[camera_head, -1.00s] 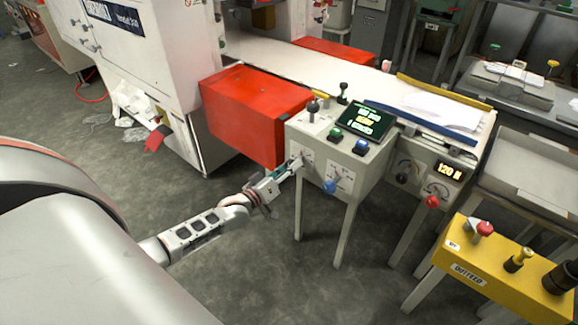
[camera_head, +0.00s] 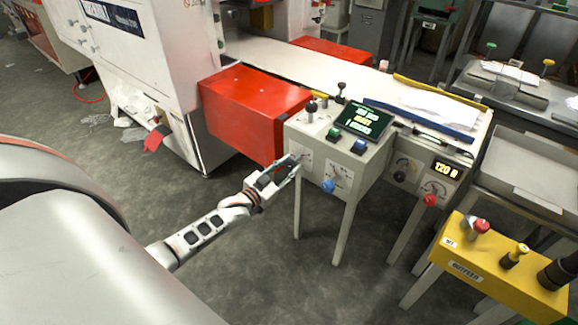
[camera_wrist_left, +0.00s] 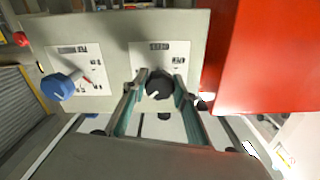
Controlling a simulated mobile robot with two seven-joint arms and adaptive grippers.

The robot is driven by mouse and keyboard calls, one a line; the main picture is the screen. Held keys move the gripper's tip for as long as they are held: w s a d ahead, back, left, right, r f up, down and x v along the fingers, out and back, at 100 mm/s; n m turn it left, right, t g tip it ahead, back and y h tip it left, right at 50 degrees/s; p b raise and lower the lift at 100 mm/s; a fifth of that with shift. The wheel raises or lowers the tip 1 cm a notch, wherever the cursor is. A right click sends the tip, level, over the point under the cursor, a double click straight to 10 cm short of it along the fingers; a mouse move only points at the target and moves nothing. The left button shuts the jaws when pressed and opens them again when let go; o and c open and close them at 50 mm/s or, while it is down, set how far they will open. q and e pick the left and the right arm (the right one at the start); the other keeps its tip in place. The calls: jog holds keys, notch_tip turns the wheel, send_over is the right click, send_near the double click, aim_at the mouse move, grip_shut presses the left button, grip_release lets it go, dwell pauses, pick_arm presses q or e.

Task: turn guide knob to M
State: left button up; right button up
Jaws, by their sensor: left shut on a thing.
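The guide knob (camera_wrist_left: 158,85) is a small black round knob with a white pointer mark, on a pale label plate (camera_wrist_left: 160,54) of the grey control box. My left gripper (camera_head: 296,160) reaches the box's front face at the upper left. In the left wrist view its two fingers (camera_wrist_left: 158,88) stand on either side of the black knob and are shut on it. In the head view the gripper hides the knob. The plate's letters are too small to read, so I cannot tell which mark the pointer faces. My right gripper is not in view.
A blue knob (camera_head: 328,186) sits beside the guide knob on the same face. A red box (camera_head: 250,108) stands close at the left. The control box (camera_head: 310,140) carries levers, buttons and a screen (camera_head: 364,121) on top. Open floor (camera_head: 250,270) lies below the arm.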

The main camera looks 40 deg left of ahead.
pick_arm(q)
jog(key=shift+m, duration=0.7)
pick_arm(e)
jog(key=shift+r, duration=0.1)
pick_arm(q)
jog(key=o, duration=1.1)
jog(key=shift+s, duration=0.15)
jog(key=s+a, duration=0.1)
jog(key=s, duration=1)
jog(key=shift+s, duration=0.35)
jog(key=s+d+f+g+p, duration=0.2)
jog(key=s+d+g+p, duration=0.1)
jog(key=s+d, duration=0.8)
jog(key=s+d+f+g+h+p, duration=0.1)
jog(key=s+d+g+p, duration=0.2)
jog(key=s+d, duration=0.8)
jog(key=shift+s+d+f+g, duration=0.35)
jog(key=shift+d+f+g, duration=0.05)
jog(key=shift+d+g, duration=0.45)
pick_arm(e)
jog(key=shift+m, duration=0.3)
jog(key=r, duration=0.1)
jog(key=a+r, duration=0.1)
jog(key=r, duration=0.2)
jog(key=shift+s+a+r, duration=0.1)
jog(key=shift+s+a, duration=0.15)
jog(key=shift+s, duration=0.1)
